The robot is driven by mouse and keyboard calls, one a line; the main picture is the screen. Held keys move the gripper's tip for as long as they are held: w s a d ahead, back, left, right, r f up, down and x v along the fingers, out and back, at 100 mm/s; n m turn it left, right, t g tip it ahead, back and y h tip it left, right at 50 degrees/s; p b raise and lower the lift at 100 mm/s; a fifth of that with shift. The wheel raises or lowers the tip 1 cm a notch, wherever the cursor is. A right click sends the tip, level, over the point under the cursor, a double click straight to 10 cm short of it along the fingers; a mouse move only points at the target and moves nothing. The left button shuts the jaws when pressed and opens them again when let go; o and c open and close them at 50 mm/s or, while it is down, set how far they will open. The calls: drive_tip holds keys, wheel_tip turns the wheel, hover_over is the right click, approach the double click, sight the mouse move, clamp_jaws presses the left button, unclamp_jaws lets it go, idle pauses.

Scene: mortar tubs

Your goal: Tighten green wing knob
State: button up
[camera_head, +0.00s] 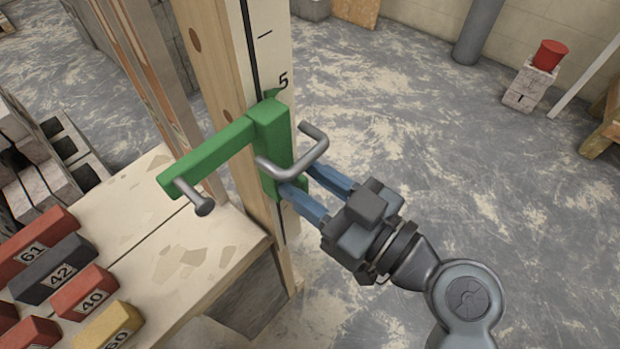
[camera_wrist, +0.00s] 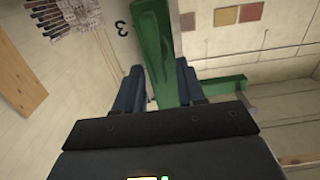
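A green bracket (camera_head: 268,145) sits against an upright wooden post (camera_head: 225,75), close to the mark 5. Its arm reaches left and carries a grey pin with a round head (camera_head: 203,205). A grey U-shaped handle (camera_head: 300,155) stands out from its front. A small green part (camera_head: 301,187) shows low by my fingers; I cannot tell whether it is the wing knob. My gripper (camera_head: 299,178) has its blue fingers apart at the bracket's lower right. In the wrist view, the green bar (camera_wrist: 158,45) runs between the fingers (camera_wrist: 159,70), with a gap on the left. Contact is unclear.
A pale bench (camera_head: 150,225) with numbered red, dark and yellow blocks (camera_head: 58,270) stands at the lower left. A red tub (camera_head: 550,55) sits on grey blocks (camera_head: 528,88) at the back right.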

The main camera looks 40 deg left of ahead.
drive_tip(key=shift+c, duration=0.4)
clamp_jaws()
drive_tip(key=shift+m, duration=0.3)
drive_tip(key=m, duration=0.1)
drive_tip(key=w+m, duration=0.1)
drive_tip(key=m, duration=0.1)
drive_tip(key=shift+w+d+f+m+p, duration=0.1)
drive_tip(key=shift+w+f+m+p, duration=0.55)
drive_tip(key=shift+m, duration=1.75)
drive_tip(key=shift+s+a+f+m+p, duration=0.15)
drive_tip(key=shift+m+p, duration=0.95)
drive_tip(key=shift+m, duration=1.3)
drive_tip(key=shift+w+d+f+m+p, duration=0.15)
drive_tip(key=shift+w+f+m+p, duration=0.5)
drive_tip(key=shift+m, duration=1.75)
drive_tip(key=shift+s+r, duration=0.1)
drive_tip(key=shift+s, duration=0.2)
